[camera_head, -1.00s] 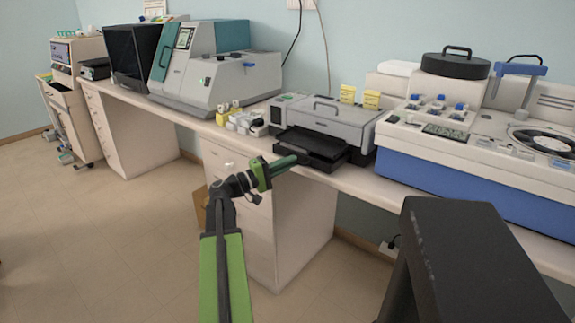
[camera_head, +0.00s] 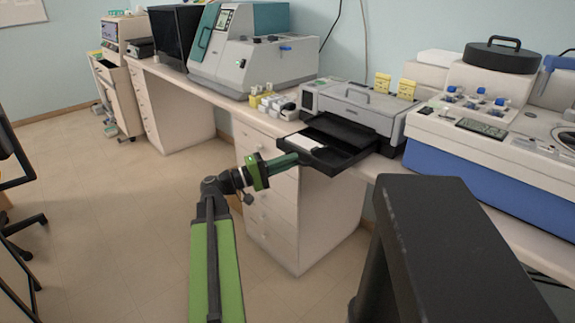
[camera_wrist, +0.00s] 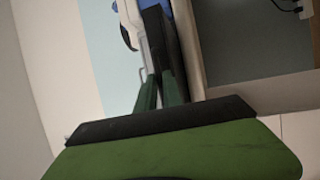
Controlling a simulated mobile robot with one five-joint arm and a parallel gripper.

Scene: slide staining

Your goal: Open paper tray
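The paper tray (camera_head: 345,158) is a black drawer at the front of a grey printer (camera_head: 350,106). It stands pulled out past the counter edge, with white paper (camera_head: 304,141) showing inside at its left. My gripper (camera_head: 297,159) has green fingers at the tray's front left edge. The fingers look closed on that edge; the exact contact is small in the head view. In the wrist view the fingers (camera_wrist: 160,82) reach up to the dark tray (camera_wrist: 158,35), with a narrow gap between them.
A white and blue machine (camera_head: 480,165) stands right of the printer. Small yellow and white boxes (camera_head: 270,103) and a grey-teal instrument (camera_head: 250,50) stand to its left. A drawer cabinet (camera_head: 320,210) is below the tray. The floor (camera_head: 130,215) at the left is open.

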